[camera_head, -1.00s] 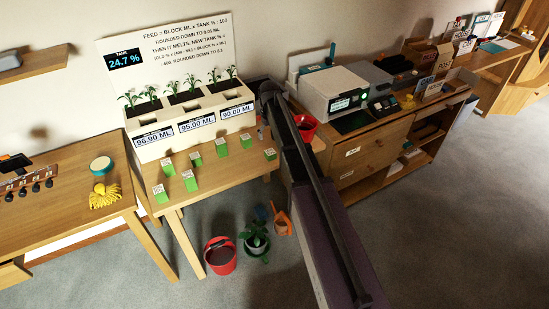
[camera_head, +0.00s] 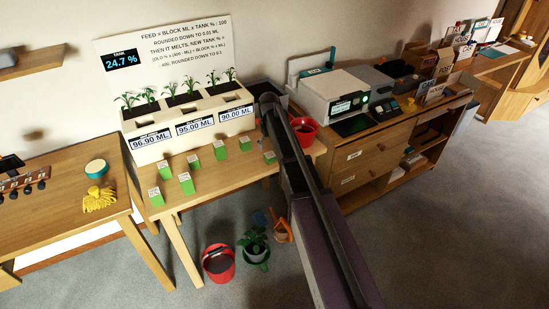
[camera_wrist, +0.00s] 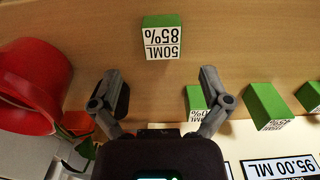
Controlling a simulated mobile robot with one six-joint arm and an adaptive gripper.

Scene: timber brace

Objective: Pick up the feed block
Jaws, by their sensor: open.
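A green feed block (camera_wrist: 162,36) labelled "50ML 85%" stands on the wooden table in the wrist view, its label upside down there. It seems to be the rightmost block (camera_head: 269,157) in the head view. My gripper (camera_wrist: 160,76) is open and empty, its two fingers spread apart. The block lies ahead of the fingertips and between their lines, apart from both. Several other green blocks (camera_head: 186,184) stand on the same table.
A white planter (camera_head: 190,125) with seedlings and ML displays stands behind the blocks. A tank screen (camera_head: 122,61) reads 24.7 %. A red pot (camera_wrist: 35,80) stands left of my gripper in the wrist view.

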